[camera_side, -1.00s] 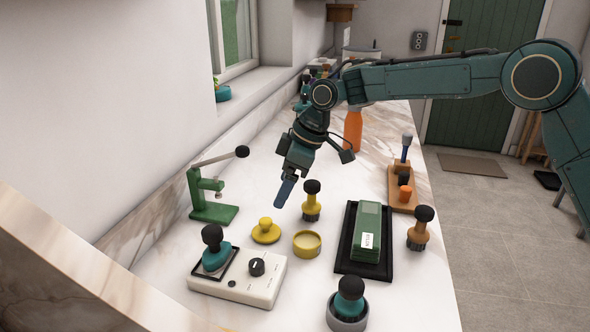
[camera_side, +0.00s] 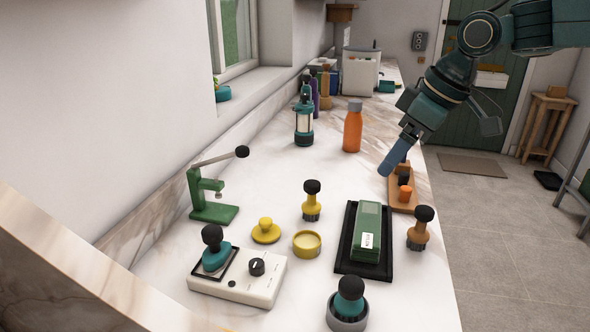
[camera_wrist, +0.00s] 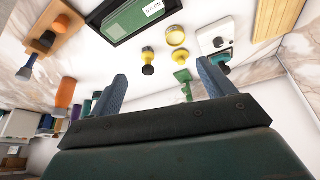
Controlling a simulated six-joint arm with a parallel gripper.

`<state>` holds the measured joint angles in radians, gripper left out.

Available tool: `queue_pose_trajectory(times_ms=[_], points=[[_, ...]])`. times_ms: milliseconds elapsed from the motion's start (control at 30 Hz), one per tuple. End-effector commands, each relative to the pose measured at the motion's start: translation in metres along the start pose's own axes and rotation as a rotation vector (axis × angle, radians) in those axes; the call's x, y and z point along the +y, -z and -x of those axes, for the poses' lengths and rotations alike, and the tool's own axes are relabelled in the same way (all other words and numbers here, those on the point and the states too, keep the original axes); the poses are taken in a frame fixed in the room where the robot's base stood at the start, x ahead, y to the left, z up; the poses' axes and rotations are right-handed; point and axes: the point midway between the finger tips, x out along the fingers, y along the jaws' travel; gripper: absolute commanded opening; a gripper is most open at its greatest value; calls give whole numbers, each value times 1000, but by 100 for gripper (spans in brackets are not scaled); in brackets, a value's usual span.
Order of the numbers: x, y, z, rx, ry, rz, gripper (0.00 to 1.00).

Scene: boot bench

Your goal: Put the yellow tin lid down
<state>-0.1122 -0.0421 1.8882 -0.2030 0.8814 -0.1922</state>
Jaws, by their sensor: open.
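The yellow tin lid (camera_side: 266,231), a flat disc with a knob on top, lies on the marble bench. It sits to the left of the open yellow tin (camera_side: 307,243), apart from it. In the wrist view the tin (camera_wrist: 176,36) shows, and a yellow round piece beside it (camera_wrist: 181,57) looks like the lid. My gripper (camera_side: 386,170) is up at the right, above the wooden rack, well away from the lid. In the wrist view its two blue fingers (camera_wrist: 164,90) are spread apart with nothing between them.
A yellow-handled brush (camera_side: 312,201) stands behind the tin. A green press (camera_side: 212,205) is left, a white control box (camera_side: 262,284) in front, a black tray (camera_side: 346,262) with a green box right. The wooden rack (camera_side: 403,204) and orange bottle (camera_side: 353,128) are near my gripper.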

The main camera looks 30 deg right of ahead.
Motion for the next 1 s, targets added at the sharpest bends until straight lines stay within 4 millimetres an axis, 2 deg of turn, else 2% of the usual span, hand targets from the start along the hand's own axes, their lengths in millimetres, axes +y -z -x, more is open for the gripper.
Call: queue_pose_trajectory(times_ms=[100, 300, 500, 700, 833, 1000], points=[[-2, -30, 20, 10, -29, -61, 81], [-6, -83, 42, 22, -75, -165, 81], [-13, -137, 55, 37, -121, -269, 81], [-21, -188, 58, 52, -162, -368, 81], [-25, -211, 56, 59, -181, -413, 81], [-27, -225, 54, 63, -192, -442, 81]])
